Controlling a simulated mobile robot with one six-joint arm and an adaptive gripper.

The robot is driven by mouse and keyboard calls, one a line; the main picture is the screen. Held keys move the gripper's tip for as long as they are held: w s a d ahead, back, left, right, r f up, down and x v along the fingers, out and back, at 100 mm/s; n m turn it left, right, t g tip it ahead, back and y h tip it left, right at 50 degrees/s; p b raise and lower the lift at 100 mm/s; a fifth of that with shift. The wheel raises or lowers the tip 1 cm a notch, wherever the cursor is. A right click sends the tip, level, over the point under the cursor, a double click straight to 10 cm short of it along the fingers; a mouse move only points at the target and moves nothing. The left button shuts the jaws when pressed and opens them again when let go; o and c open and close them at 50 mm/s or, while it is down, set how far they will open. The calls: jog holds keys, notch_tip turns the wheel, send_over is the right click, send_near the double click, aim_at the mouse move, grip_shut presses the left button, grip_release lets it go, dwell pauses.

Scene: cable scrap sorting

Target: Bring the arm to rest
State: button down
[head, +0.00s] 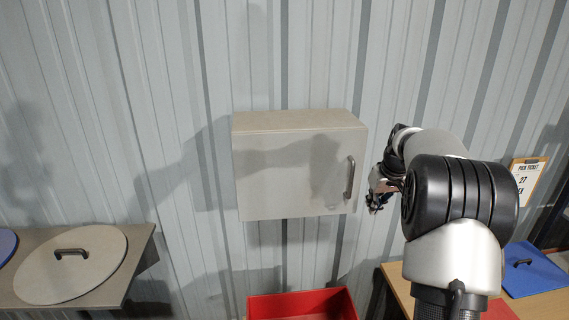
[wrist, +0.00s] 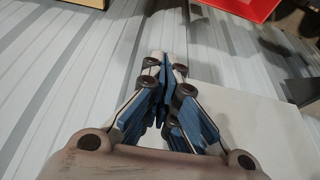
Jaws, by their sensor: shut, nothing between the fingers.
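My gripper (head: 377,198) is in the head view, just right of the wall cabinet's handle, partly hidden by my own arm. In the wrist view my gripper (wrist: 163,62) has its blue-padded fingers drawn together at the tips, shut with nothing between them. My arm stands bent on the right of the head view. I cannot tell from these views whether the fingers touch the cabinet.
A grey closed cabinet (head: 290,185) with a dark handle (head: 349,177) hangs on the corrugated wall (head: 190,60). A red bin (head: 300,306) stands below. A shelf (head: 139,243) with a round grey lid (head: 90,275) is left. A wooden table (head: 398,280) with a blue lid (head: 540,275) is right.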

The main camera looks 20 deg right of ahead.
jog(key=s+a+f+b, duration=0.1)
jog(key=s+a+b, duration=0.3)
jog(key=a, duration=0.3)
jog(key=s+a+n+b, duration=0.1)
jog(key=s+a+b, duration=0.25)
jog(key=a, duration=0.35)
jog(key=s+a+f+b, duration=0.1)
jog(key=s+a+b, duration=0.35)
jog(key=a, duration=0.25)
jog(key=s+a+f+b, duration=0.6)
jog(key=s+f, duration=0.3)
jog(key=s, duration=0.2)
jog(key=s+a+f+n+b, duration=0.1)
jog(key=s+a+f+b, duration=0.5)
jog(key=s+f, duration=0.3)
jog(key=shift+s+y+b, duration=0.3)
jog(key=shift+s+b, duration=0.05)
jog(key=shift+s, duration=0.85)
jog(key=shift+d, duration=0.15)
